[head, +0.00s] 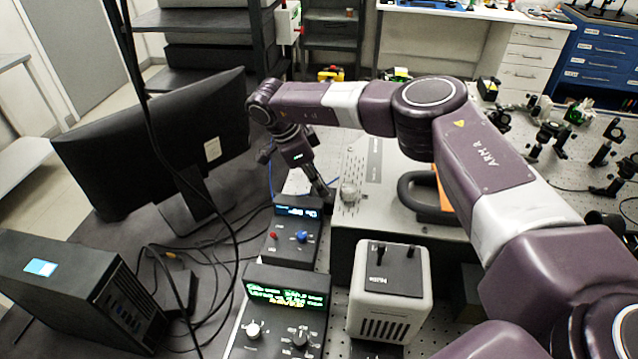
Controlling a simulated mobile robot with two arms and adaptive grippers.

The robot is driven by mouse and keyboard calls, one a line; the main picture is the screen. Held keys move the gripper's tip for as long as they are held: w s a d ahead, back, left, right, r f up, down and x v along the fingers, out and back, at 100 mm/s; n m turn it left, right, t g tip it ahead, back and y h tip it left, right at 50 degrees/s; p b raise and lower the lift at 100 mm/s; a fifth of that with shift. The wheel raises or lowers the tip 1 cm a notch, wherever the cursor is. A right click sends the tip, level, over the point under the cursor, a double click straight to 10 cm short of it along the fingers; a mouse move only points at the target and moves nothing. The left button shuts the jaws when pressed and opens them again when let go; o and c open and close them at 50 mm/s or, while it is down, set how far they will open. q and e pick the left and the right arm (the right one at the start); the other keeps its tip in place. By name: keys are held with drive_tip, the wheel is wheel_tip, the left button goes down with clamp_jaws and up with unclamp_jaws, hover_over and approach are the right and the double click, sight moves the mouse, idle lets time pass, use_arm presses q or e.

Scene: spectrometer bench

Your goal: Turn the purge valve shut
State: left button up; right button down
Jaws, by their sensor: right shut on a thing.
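My right arm reaches in from the right and bends down at the far side of the bench. My right gripper (325,194) points down at the left edge of the grey spectrometer housing (375,205). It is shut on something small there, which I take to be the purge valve. The fingers and the housing edge hide the valve, so its handle angle cannot be told. A thin blue tube (272,180) shows just left of the gripper. A round metal knob (349,192) stands on the housing right beside the fingers. My left gripper is not in view.
Two control boxes with lit displays (297,212) (287,296) stand in front of the gripper. A light grey unit (389,318) with two black knobs is at front centre. Optics mounts (549,135) stand at right.

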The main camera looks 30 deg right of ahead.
drive_tip(key=n+t, duration=0.1)
drive_tip(key=n, duration=0.1)
drive_tip(key=shift+n, duration=0.4)
drive_tip(key=n+t+b, duration=0.1)
drive_tip(key=n, duration=0.1)
drive_tip(key=shift+s+n, duration=0.15)
drive_tip(key=shift+n, duration=0.15)
drive_tip(key=n+t+b, duration=0.1)
drive_tip(key=n, duration=0.2)
drive_tip(key=shift+s+n, duration=0.15)
drive_tip(key=shift+n, duration=0.15)
drive_tip(key=shift+d+n+t+y+b, duration=0.1)
drive_tip(key=shift+n+t+y+b, duration=0.4)
drive_tip(key=shift+n, duration=0.7)
drive_tip(key=shift+r, duration=0.1)
drive_tip(key=c, duration=1.9)
unclamp_jaws()
drive_tip(key=shift+s, duration=0.1)
